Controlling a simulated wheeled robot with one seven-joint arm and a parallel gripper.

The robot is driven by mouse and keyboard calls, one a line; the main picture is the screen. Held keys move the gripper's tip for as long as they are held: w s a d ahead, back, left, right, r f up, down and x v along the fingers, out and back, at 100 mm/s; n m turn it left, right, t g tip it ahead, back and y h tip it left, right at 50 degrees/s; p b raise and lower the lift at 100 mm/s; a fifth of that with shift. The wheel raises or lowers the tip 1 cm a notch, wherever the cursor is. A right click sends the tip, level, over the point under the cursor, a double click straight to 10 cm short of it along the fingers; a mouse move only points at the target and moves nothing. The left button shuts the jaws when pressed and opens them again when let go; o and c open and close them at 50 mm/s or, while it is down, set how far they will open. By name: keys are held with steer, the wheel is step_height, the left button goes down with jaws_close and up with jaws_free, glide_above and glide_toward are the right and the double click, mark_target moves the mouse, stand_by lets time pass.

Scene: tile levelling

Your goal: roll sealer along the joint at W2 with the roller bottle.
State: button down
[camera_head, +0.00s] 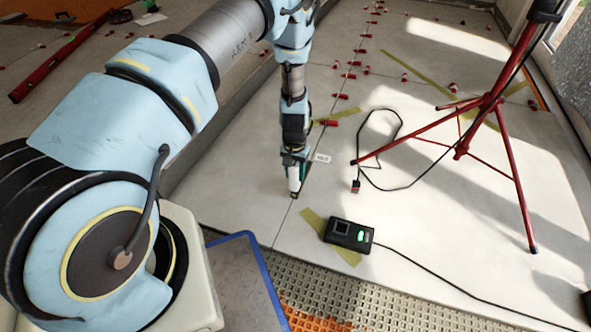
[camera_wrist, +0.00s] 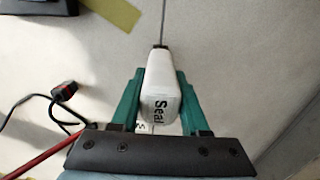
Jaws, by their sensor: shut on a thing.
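The white roller bottle (camera_wrist: 160,85), printed "Seal", is held between the two green fingers of my gripper (camera_wrist: 159,90). In the head view the bottle (camera_head: 294,180) points down, its dark tip at or just above the tile joint (camera_head: 284,222); I cannot tell whether it touches. The joint also shows in the wrist view as a thin dark line (camera_wrist: 162,20) running on from the tip. A small white label (camera_head: 322,158) lies on the tile right of my gripper (camera_head: 294,172); its text is too small to read there. In the wrist view a label is mostly hidden behind the bottle.
A black device (camera_head: 349,235) with a green light and cable sits on the tiles at the right. A red tripod (camera_head: 487,100) stands further right, with a looped black cable (camera_head: 392,187) near its leg. Red levelling clips (camera_head: 340,96) line the joint farther back. Tape strips (camera_head: 327,238) lie nearby.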

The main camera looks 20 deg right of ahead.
mark_target(290, 182)
steer(key=shift+a, duration=0.1)
steer(key=shift+s+a+p, duration=0.45)
steer(key=shift+s, duration=0.15)
steer(key=shift+s+a, duration=0.1)
steer(key=shift+s+a+f+p, duration=0.1)
steer(key=shift+s+a+p, duration=0.4)
steer(key=shift+s+a, duration=0.2)
steer(key=shift+s+a+p, duration=0.6)
steer(key=shift+s+a, duration=0.05)
steer(key=shift+s, duration=0.15)
steer(key=shift+s+a, duration=0.1)
steer(key=shift+a, duration=0.05)
